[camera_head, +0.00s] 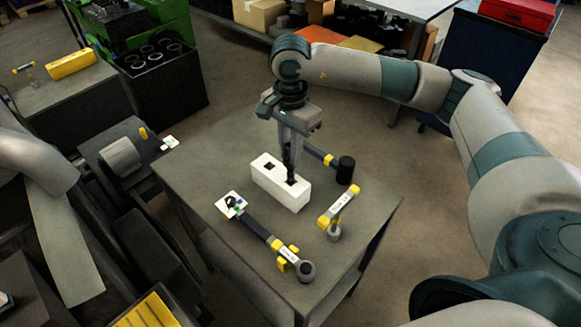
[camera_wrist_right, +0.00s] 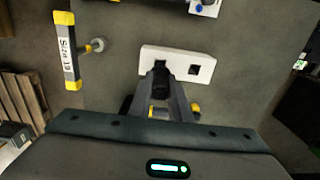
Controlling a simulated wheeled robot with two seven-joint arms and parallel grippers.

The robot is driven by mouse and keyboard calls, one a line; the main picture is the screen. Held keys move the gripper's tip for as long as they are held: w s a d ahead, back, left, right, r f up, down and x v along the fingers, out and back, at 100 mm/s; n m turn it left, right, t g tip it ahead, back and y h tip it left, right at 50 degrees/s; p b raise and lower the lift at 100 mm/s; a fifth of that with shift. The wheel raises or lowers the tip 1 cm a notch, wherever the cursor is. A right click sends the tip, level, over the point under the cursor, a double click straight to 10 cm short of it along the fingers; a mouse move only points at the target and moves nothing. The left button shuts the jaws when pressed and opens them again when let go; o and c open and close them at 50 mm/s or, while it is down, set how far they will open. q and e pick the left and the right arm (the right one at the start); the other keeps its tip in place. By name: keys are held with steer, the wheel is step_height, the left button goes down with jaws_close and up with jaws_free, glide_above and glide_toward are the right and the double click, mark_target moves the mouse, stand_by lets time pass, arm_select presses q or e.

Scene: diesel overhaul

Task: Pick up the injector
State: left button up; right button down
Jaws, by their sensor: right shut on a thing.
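The injector (camera_head: 291,178) is a slim dark piece at the near-right hole of a white block (camera_head: 273,185) on the grey table. My right gripper (camera_head: 290,160) points down over that hole and is shut on the injector. In the right wrist view the dark injector (camera_wrist_right: 162,76) sits between the fingers (camera_wrist_right: 163,100), over the left hole of the white block (camera_wrist_right: 178,57). The other square hole is empty. The fingers hide part of the injector, and I cannot tell how deep its lower end sits. My left gripper is not in view.
Tools lie around the block: a yellow-ended labelled tool (camera_head: 341,206), a long black-and-yellow tool (camera_head: 257,228), and one with a black cylinder (camera_head: 346,170). A small white plate (camera_head: 231,203) lies left of the block. The table's left part (camera_head: 195,165) is clear.

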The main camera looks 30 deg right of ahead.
steer(key=shift+r+b, duration=0.35)
steer(key=shift+r, duration=1.1)
steer(key=shift+r, duration=0.15)
steer(key=shift+r+p, duration=0.6)
steer(key=shift+r, duration=1.5)
steer(key=shift+r, duration=0.15)
step_height(320, 180, up, 7)
steer(key=p, duration=0.2)
steer(key=shift+f, duration=0.2)
stand_by(0.6)
